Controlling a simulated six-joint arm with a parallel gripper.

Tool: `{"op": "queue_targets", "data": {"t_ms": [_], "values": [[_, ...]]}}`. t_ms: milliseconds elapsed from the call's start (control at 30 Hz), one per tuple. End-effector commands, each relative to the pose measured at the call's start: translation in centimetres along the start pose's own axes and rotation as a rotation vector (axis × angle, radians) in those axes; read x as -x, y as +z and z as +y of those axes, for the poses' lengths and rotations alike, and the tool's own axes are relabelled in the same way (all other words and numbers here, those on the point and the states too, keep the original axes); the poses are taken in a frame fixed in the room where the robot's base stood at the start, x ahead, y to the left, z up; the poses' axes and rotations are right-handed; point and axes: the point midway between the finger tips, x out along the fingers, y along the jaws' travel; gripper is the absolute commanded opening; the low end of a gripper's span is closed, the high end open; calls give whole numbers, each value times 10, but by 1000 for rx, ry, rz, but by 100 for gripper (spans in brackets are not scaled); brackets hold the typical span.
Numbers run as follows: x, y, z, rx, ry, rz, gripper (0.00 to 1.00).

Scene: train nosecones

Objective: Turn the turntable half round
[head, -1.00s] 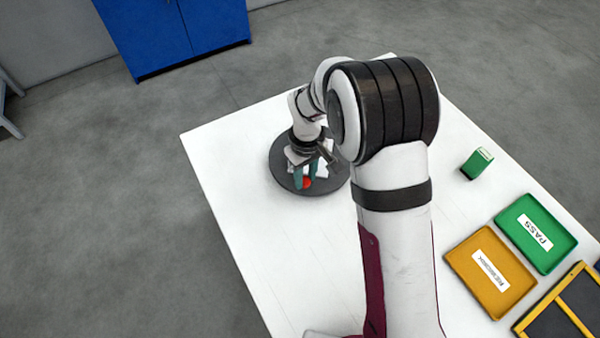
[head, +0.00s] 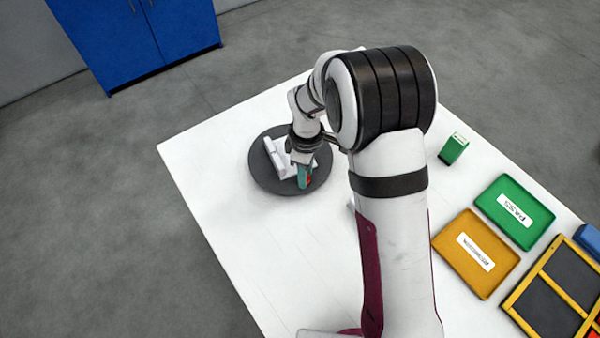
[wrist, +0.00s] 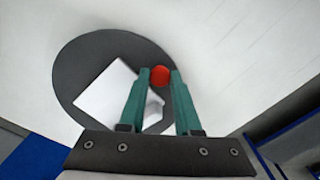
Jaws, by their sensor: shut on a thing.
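The turntable is a dark round disc (head: 262,176) lying on the white table; it also fills the left of the wrist view (wrist: 75,65). A white block-shaped piece (head: 275,152) rests on it, and shows as a pale square in the wrist view (wrist: 100,92). A red round knob (wrist: 159,75) sits near the disc's rim. My gripper (wrist: 158,77) has its two teal fingers shut on the knob, one on each side. In the head view my gripper (head: 304,178) is low over the disc's near edge, and the knob is mostly hidden behind a finger.
A green box (head: 454,149) stands right of my arm. A green tray labelled PASS (head: 487,193), an orange tray (head: 445,244) and a yellow-framed dark tray (head: 520,295) lie at the right. The table around the disc is clear. A blue cabinet (head: 140,45) stands beyond it.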

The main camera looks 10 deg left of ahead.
Motion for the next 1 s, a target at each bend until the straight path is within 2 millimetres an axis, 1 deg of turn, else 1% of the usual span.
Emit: {"op": "queue_targets", "data": {"t_ms": [100, 500, 1000], "values": [[1, 3, 5, 49, 5, 2, 0], [1, 9, 13, 173, 4, 2, 0], [1, 11, 16, 208, 5, 2, 0]]}}
